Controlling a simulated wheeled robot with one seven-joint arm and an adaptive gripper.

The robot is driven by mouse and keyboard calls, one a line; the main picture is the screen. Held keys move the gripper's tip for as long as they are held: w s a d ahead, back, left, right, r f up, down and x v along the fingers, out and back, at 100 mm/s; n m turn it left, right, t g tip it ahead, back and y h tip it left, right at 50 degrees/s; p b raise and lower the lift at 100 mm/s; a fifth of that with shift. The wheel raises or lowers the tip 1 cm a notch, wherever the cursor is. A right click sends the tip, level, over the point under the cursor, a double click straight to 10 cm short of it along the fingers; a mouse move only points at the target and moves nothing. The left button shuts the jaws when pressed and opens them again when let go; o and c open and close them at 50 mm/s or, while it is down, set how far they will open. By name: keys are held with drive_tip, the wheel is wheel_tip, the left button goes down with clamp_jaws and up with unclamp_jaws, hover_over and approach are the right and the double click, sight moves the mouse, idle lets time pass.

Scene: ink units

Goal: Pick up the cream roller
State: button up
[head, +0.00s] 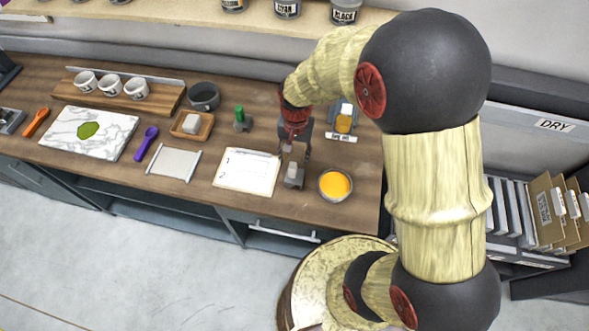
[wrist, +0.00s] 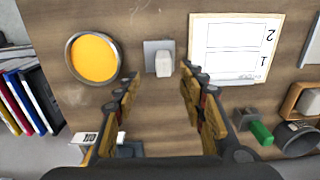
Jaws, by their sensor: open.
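The cream roller (head: 293,170) appears to be the small pale piece standing on a grey base near the front edge of the wooden counter. In the wrist view the cream roller (wrist: 166,62) shows at the upper middle, on its square grey base. My gripper (head: 294,150) is over the counter, just behind the roller in the head view. In the wrist view my gripper (wrist: 160,78) has its two fingers spread wide. The roller lies between and just beyond the fingertips, and no grip on it shows.
A bowl of yellow-orange ink (head: 335,184) stands right of the roller. A white sheet (head: 247,172) lies to its left. A green-topped piece (head: 241,118) on a grey base and a wooden dish (head: 192,125) stand farther back left. A labelled stand (head: 342,122) is back right.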

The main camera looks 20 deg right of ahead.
sight(292, 165)
drive_tip(key=f, duration=0.7)
drive_tip(key=shift+w+a, duration=0.3)
drive_tip(key=shift+c, duration=0.4)
clamp_jaws()
